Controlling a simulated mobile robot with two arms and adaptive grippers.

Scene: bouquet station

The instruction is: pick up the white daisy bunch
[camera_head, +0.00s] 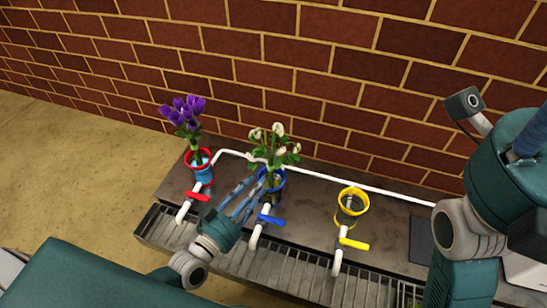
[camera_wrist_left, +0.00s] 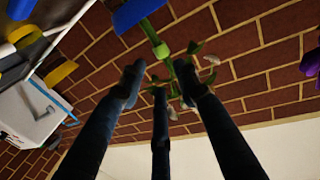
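The white daisy bunch (camera_head: 275,146) stands upright in a blue pot (camera_head: 273,183) on the grey bench, with white heads and green leaves. My left gripper (camera_head: 252,196) reaches up from the lower left, its blue-grey fingers spread beside the pot and stems. In the left wrist view the fingers of my left gripper (camera_wrist_left: 160,82) stand apart, with the bunch (camera_wrist_left: 182,68) just beyond their tips and partly hidden by them. No clear grip on the stems shows. The blue pot (camera_wrist_left: 137,12) is at the top there. My right arm is at the right edge; its finger state is unclear.
A red pot (camera_head: 201,165) with purple flowers (camera_head: 184,112) stands left, and a yellow pot (camera_head: 352,205) right. A white pipe (camera_head: 325,177) runs behind, with red, blue and yellow tap handles in front. A brick wall (camera_head: 330,90) closes the back.

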